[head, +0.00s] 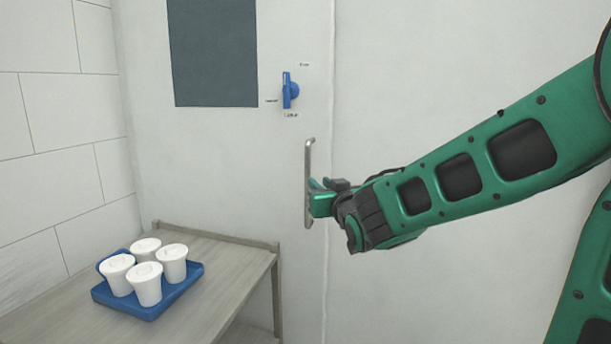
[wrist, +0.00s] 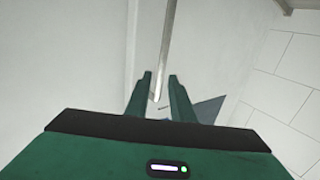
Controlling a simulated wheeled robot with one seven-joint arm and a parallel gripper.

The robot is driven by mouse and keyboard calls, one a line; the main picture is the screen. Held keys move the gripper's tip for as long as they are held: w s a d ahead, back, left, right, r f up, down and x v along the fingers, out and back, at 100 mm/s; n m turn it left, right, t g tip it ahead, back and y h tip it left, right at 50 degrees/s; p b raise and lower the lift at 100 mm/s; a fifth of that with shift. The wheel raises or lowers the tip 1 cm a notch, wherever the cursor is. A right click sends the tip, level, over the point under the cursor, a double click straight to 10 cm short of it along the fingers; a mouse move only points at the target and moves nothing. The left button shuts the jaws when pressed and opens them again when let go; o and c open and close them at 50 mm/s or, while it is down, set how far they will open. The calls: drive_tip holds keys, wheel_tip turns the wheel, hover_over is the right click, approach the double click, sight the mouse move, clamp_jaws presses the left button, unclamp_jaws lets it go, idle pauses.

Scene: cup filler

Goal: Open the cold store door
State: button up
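The cold store door (head: 215,160) is a pale panel with a dark window (head: 212,52), and it looks closed, flush with the wall at the seam on its right. A vertical metal bar handle (head: 309,150) is on its right side. A blue turning knob (head: 290,90) with small labels sits above the handle. My gripper (head: 316,190) is at the handle's lower half. In the wrist view the handle (wrist: 168,45) runs between the two fingers of my gripper (wrist: 159,78), which stand apart with visible gaps beside the bar.
A grey wooden table (head: 225,255) stands in front of the door's left part. On it a blue tray (head: 150,309) holds several white cups (head: 147,285). A tiled wall (head: 55,130) is at the left. The wall right of the seam is bare.

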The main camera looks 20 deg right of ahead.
sight(309, 172)
drive_tip(key=w, duration=1.1)
drive_tip(key=shift+r, duration=0.2)
drive_tip(key=shift+c, duration=0.6)
clamp_jaws()
